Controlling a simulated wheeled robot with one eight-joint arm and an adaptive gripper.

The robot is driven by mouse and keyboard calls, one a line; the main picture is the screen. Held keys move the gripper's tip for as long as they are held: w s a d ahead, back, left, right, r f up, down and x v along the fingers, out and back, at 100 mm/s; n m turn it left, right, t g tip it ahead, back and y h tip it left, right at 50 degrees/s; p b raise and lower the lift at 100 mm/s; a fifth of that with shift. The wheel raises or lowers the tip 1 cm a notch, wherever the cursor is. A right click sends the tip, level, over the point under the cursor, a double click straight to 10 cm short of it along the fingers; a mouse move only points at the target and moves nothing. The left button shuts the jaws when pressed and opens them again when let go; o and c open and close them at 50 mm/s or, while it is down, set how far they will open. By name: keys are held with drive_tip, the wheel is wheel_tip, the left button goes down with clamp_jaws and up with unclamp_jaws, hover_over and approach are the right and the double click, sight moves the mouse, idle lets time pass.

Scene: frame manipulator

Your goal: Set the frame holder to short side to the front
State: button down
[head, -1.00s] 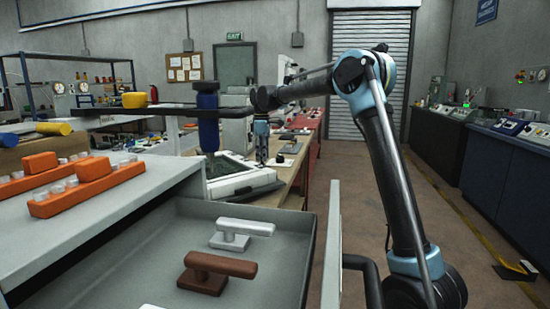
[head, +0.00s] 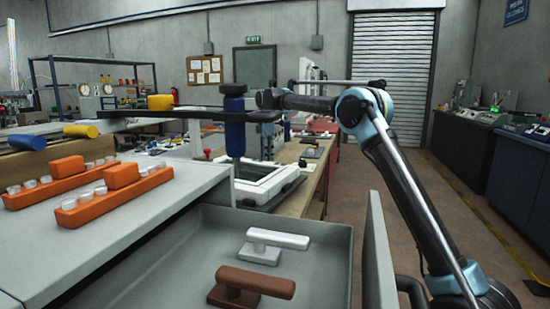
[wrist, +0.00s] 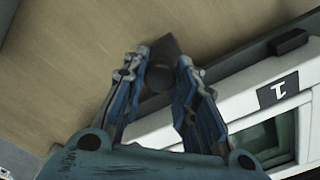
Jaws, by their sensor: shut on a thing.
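The white frame holder (head: 293,189) lies on the wooden bench (head: 322,160), behind the open drawer. Part of it shows at the right of the wrist view, with a white rim (wrist: 238,100), a black label and a small black block (wrist: 289,41). My gripper (wrist: 164,58) points down over the bench beside the holder. It is shut on a dark grey piece (wrist: 160,76); I cannot tell how that piece joins the holder. In the head view my fingertips are not clear. A blue upright cylinder (head: 235,125) on a dark bar stands in front of the holder.
An open grey drawer (head: 215,232) in front holds a white handle (head: 281,239) and a brown handle (head: 252,281). Orange blocks (head: 112,193) with clear knobs stand on the left cabinet.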

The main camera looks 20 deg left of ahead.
drive_tip(key=shift+w+a+n, duration=0.15)
drive_tip(key=shift+a+n, duration=0.35)
drive_tip(key=shift+a, duration=0.45)
drive_tip(key=shift+w+a+n, duration=0.1)
drive_tip(key=shift+a+n, duration=0.4)
drive_tip(key=shift+a, duration=0.6)
drive_tip(key=c, duration=1.2)
unclamp_jaws()
drive_tip(key=shift+s, duration=0.1)
drive_tip(key=shift+c, duration=0.2)
drive_tip(key=shift+r, duration=0.15)
wheel_tip(320, 180, up, 7)
drive_tip(key=shift+r, duration=0.1)
